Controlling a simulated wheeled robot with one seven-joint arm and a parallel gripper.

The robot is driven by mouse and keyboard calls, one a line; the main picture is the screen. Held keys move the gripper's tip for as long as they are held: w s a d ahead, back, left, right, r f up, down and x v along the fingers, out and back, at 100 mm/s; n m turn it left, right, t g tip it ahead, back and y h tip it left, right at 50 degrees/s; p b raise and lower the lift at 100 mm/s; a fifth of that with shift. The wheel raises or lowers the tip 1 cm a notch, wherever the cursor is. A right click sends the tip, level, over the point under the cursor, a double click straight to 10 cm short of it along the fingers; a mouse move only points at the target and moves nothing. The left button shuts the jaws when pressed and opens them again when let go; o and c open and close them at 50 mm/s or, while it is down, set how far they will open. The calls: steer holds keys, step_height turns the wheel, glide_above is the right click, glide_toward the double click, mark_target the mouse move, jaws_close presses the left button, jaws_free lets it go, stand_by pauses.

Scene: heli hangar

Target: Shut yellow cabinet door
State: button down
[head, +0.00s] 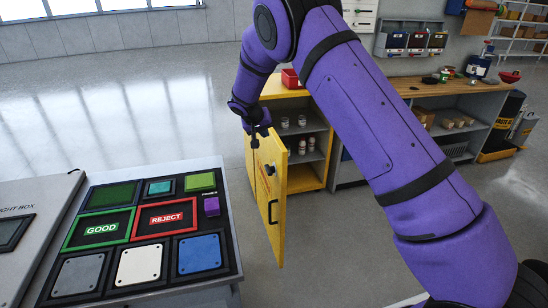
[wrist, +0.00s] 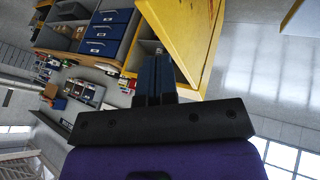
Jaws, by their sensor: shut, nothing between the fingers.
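The yellow cabinet door (head: 269,200) stands open, swung out from the yellow cabinet (head: 304,179), with a dark handle on its face. Shelves with several white jars show inside the cabinet. My gripper (head: 254,142) is shut and empty, pointing down at the upper part of the door. In the wrist view the shut dark fingers (wrist: 155,68) overlap the yellow door (wrist: 194,40) near its edge. I cannot tell whether they touch it.
A panel table (head: 225,240) with GOOD and REJECT pads stands at the front left of the door. A wooden-topped workbench (head: 440,88) with grey shelves adjoins the cabinet. A red bin (head: 291,79) sits on top. Open floor lies left of the door.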

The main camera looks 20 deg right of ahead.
steer(key=w+a+f, duration=0.2)
steer(key=a+f, duration=0.1)
steer(key=f, duration=0.5)
glide_toward(279, 160)
step_height(279, 160, down, 5)
steer(key=w+a, duration=0.2)
steer(key=shift+w+d, duration=0.15)
steer(key=shift+d, duration=0.85)
steer(key=shift+w+d, duration=0.1)
steer(key=shift+d, duration=0.95)
